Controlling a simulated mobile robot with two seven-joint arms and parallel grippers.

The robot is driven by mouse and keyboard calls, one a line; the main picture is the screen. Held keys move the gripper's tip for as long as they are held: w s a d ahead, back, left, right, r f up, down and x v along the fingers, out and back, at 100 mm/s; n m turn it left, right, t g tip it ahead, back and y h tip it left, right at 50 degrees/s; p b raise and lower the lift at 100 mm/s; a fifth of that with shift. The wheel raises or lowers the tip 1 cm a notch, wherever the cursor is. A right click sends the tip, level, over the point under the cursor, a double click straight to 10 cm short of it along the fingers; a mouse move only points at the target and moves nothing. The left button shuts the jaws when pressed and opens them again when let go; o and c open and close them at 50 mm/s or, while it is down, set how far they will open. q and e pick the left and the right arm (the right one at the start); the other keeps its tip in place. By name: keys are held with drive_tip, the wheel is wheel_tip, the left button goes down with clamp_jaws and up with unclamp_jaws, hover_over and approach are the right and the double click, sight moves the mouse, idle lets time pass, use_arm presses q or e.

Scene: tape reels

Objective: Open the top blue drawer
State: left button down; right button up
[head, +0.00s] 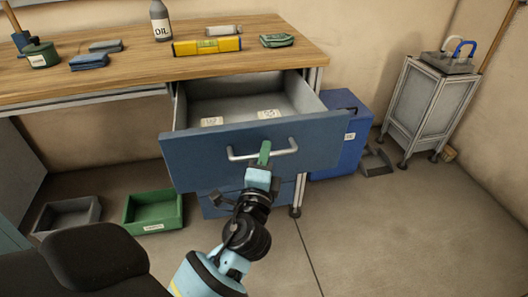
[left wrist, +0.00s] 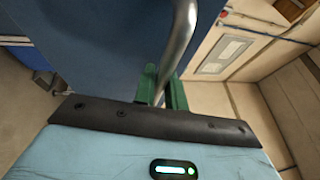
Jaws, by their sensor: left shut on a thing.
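The top blue drawer (head: 240,150) stands pulled well out under the wooden workbench, and its inside shows. A curved metal bar handle (head: 240,156) is fixed across its blue front. My left gripper (head: 265,150) is at the middle of this handle, its green fingers shut on the bar. In the left wrist view the handle (left wrist: 182,42) passes between the green fingers (left wrist: 162,88), close in front of the blue drawer front (left wrist: 100,45). Two small labelled pieces (head: 268,114) lie inside the drawer. My right gripper is not in view.
The workbench (head: 130,72) carries a bottle (head: 160,22), a yellow level (head: 207,46) and folded cloths. A green bin (head: 153,211) and a grey bin (head: 66,215) stand on the floor at left. A blue box (head: 345,135) and grey cabinet (head: 420,105) stand at right.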

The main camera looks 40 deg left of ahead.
use_arm(q)
drive_tip(key=c, duration=1.5)
unclamp_jaws()
drive_tip(key=shift+o, duration=0.2)
drive_tip(key=b+v, duration=0.1)
drive_tip(key=v, duration=0.7)
